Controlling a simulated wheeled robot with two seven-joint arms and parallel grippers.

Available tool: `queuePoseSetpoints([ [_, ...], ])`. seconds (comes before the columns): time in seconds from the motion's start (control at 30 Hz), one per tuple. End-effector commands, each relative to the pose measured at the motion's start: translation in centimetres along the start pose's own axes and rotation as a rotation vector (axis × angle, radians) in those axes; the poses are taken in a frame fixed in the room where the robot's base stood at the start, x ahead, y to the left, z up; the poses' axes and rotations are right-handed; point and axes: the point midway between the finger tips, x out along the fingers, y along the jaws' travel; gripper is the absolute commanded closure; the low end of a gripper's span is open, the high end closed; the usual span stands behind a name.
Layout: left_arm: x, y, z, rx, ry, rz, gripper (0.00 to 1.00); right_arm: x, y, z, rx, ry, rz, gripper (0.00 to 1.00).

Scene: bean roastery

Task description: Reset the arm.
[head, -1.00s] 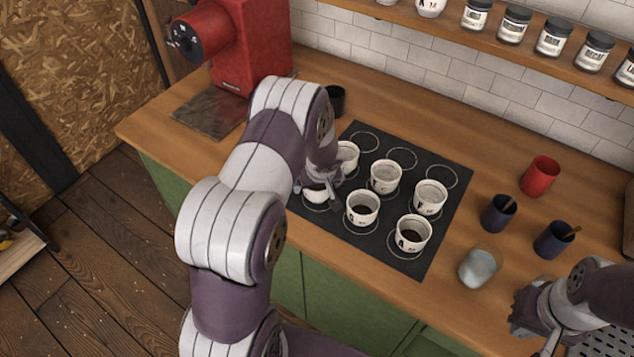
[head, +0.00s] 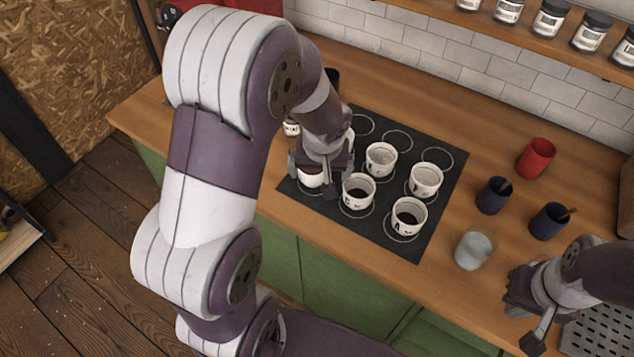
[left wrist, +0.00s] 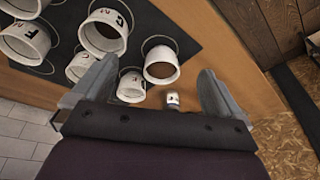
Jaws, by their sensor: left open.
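My left gripper (head: 318,180) is open above the front left corner of the black mat (head: 433,222). A white cup (head: 311,181) sits below it, partly hidden by the fingers. In the left wrist view this cup with brown contents (left wrist: 160,66) shows between the spread fingers (left wrist: 158,78), and nothing is gripped. My left arm crosses the left half of the head view and hides part of the counter. My right gripper (head: 522,322) hangs at the lower right over the counter edge, its two fingers apart and empty.
More white cups stand on the mat, including one at the front right (head: 408,216). Right of it are a glass (head: 474,251), two dark blue cups (head: 493,195) and a red cup (head: 536,158). A shelf of jars (head: 551,18) runs along the tiled wall.

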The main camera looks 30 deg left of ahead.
Motion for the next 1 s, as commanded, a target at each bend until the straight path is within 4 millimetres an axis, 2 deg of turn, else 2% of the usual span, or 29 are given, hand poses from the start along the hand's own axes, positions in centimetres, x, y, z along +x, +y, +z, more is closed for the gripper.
queuePoseSetpoints([
  [0.03, -1.5, 0.3, 2.7, 0.102, -0.036, 0.027, 0.0, 0.0, 0.0, 0.0, 0.0, 0.0, 0.0, 1.0],
  [0.1, -3.1, 0.4, 6.5, 0.246, -0.083, 0.07, 0.0, 0.0, 0.0, 0.0, 0.0, 0.0, 0.0, 1.0],
  [0.2, -4.4, 0.4, 10.1, 0.382, -0.122, 0.118, 0.0, 0.0, 0.0, 0.0, 0.0, 0.0, 0.0, 1.0],
  [0.27, -4.7, 0.3, 11.1, 0.422, -0.132, 0.133, 0.0, 0.0, 0.0, 0.0, 0.0, 0.0, 0.0, 1.0],
  [1.0, -4.7, 0.3, 11.4, 0.436, -0.136, 0.136, 0.0, 0.0, 0.0, 0.0, 0.0, 0.0, 0.0, 1.0],
])
